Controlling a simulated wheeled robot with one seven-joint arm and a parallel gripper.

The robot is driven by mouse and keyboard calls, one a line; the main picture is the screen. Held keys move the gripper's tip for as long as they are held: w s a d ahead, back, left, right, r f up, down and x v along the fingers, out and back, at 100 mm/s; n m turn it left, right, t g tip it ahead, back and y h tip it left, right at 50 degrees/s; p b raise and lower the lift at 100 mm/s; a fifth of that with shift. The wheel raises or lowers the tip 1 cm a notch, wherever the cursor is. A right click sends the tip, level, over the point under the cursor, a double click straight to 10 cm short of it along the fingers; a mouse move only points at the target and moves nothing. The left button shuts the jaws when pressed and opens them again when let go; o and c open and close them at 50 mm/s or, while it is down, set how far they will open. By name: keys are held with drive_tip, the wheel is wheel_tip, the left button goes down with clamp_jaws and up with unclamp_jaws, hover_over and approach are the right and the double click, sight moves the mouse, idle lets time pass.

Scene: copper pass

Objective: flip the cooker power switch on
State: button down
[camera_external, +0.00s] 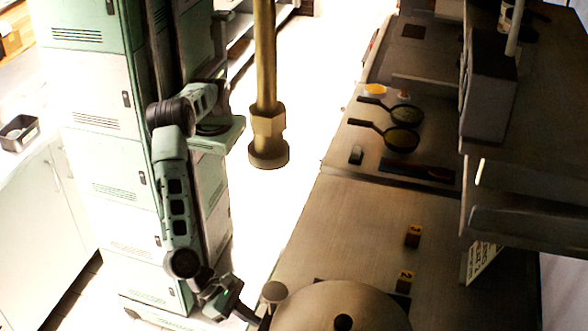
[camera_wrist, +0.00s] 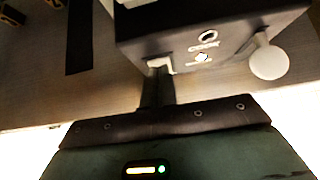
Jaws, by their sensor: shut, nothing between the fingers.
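The cooker shows in the wrist view as a dark box (camera_wrist: 145,30) with a lettered front panel. The panel carries a small ring (camera_wrist: 208,36) and a small bright spot (camera_wrist: 202,57); I cannot tell which is the power switch or its position. A pale round knob (camera_wrist: 268,61) stands at the panel's right. My gripper (camera_wrist: 158,70) is shut and empty, its tips close to the panel's lower left edge; contact is unclear. In the external view my gripper (camera_external: 258,319) is low beside a round metal lid (camera_external: 325,300), and the panel is hidden.
The metal counter (camera_external: 340,225) bears number tags 3 (camera_external: 413,236) and 2 (camera_external: 404,280). Two black pans (camera_external: 402,139) lie farther back. A brass-coloured column (camera_external: 265,70) hangs over the bright floor. Pale green lockers (camera_external: 105,140) stand behind my arm. A shelf (camera_external: 530,220) overhangs at right.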

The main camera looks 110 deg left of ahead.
drive_tip(key=shift+r+p, duration=0.5)
drive_tip(key=shift+r, duration=0.25)
drive_tip(key=b+v, duration=0.2)
drive_tip(key=v, duration=1.1)
drive_tip(key=shift+s, duration=0.1)
